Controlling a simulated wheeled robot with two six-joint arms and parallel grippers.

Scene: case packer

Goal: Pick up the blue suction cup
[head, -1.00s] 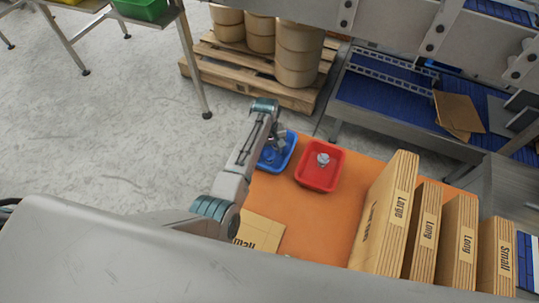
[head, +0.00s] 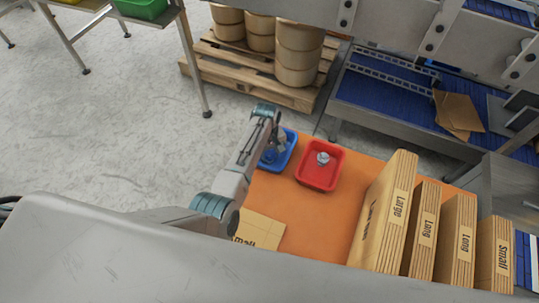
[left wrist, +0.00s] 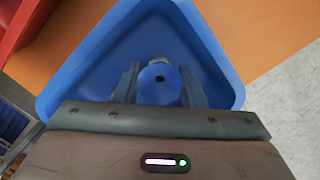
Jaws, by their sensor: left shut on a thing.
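The blue suction cup (left wrist: 159,84) is a round blue disc with a dark centre hole. In the left wrist view it sits between the two fingers of my left gripper (left wrist: 158,88), which is shut on it. They are over the blue tray (left wrist: 205,45), whose floor and walls surround them in that view. In the head view my left gripper (head: 277,150) is at the blue tray (head: 290,153), and my arm hides part of the tray. I cannot tell whether the cup is clear of the tray floor. My right gripper is not in view.
A red tray (head: 332,178) with a grey fitting (head: 322,158) stands right of the blue tray on the orange table top (head: 320,222). A flat card (head: 262,231) lies near the front.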

